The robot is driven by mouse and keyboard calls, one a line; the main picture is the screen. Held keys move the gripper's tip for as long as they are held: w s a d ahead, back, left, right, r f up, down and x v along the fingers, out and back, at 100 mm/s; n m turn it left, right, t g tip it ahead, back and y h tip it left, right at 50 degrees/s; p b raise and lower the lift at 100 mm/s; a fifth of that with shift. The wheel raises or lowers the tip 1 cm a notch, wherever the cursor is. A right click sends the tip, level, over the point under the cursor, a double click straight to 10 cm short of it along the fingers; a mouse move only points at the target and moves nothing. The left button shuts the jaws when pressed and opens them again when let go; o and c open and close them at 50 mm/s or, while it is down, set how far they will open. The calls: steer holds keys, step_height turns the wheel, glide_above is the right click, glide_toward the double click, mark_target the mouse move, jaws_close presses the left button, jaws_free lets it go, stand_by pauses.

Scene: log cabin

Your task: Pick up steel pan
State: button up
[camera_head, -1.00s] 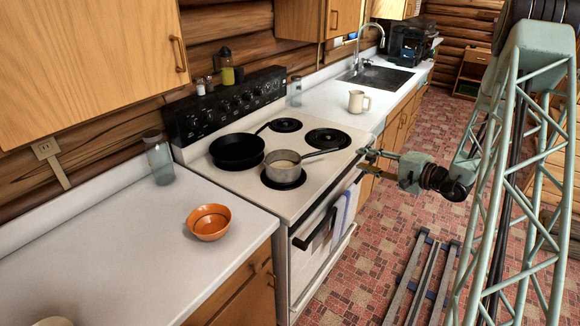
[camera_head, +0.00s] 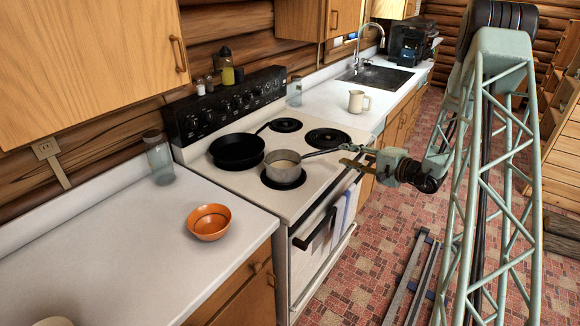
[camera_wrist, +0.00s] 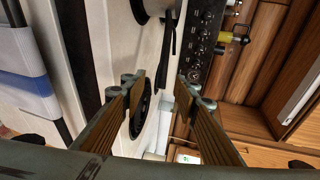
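The steel pan (camera_head: 283,168) is a small grey saucepan on the front left burner of the white stove (camera_head: 308,203). Its thin handle (camera_head: 322,153) points right, toward my gripper (camera_head: 346,156). My gripper is open, with its two fingers apart near the handle's end; I cannot tell from the head view whether the handle lies between them. In the wrist view, my gripper (camera_wrist: 162,86) shows open fingers with a gap. A dark strip (camera_wrist: 168,52) shows beyond and between them, perhaps the handle; contact is not clear.
A black frying pan (camera_head: 236,150) stands close behind the steel pan. An orange bowl (camera_head: 209,222) and a glass jar (camera_head: 159,160) are on the left counter. A cream mug (camera_head: 358,102) is on the right counter. The two right burners are bare.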

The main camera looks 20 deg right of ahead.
mark_target(334, 150)
stand_by(0.3)
steer(key=shift+r+x, duration=0.15)
steer(key=shift+x, duration=1.15)
steer(key=shift+r+x, duration=0.15)
steer(key=shift+x, duration=1.15)
steer(key=shift+c, duration=0.3)
jaws_close()
